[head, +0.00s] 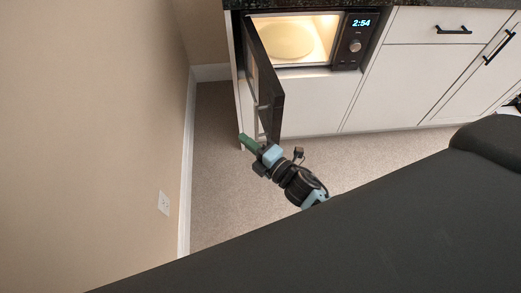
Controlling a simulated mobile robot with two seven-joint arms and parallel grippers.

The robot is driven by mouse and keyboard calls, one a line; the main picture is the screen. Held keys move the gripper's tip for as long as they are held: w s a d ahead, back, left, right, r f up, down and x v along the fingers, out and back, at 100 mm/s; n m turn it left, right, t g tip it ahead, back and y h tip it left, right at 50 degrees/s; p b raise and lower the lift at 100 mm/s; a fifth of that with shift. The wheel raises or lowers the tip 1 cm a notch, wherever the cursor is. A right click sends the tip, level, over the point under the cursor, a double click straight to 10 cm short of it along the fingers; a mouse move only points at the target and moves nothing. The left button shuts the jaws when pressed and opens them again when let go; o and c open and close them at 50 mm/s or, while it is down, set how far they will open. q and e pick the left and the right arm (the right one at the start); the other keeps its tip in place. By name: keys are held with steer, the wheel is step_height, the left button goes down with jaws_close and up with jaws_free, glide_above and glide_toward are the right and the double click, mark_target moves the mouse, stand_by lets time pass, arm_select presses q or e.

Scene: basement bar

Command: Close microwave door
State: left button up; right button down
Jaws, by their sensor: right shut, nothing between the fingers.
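The microwave (357,40) is built into the white cabinets under a dark countertop, its inside lit and a round plate visible in it. Its dark door (268,85) is hinged at the left and stands wide open, swung out toward me. My right gripper (247,141) is shut and empty, with green fingertips, just below and left of the door's lower outer end. I cannot tell whether it touches the door. My left gripper is not in view.
A beige wall (100,120) with a white baseboard runs along the left, close to the door and gripper. White cabinets with black handles (454,30) stand to the right. The carpet (225,190) is clear. A large dark surface fills the lower right.

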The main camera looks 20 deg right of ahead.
mark_target(256, 133)
steer(key=w+d, duration=0.2)
steer(key=d, duration=0.1)
steer(key=shift+p, duration=0.3)
steer(key=shift+d, duration=0.1)
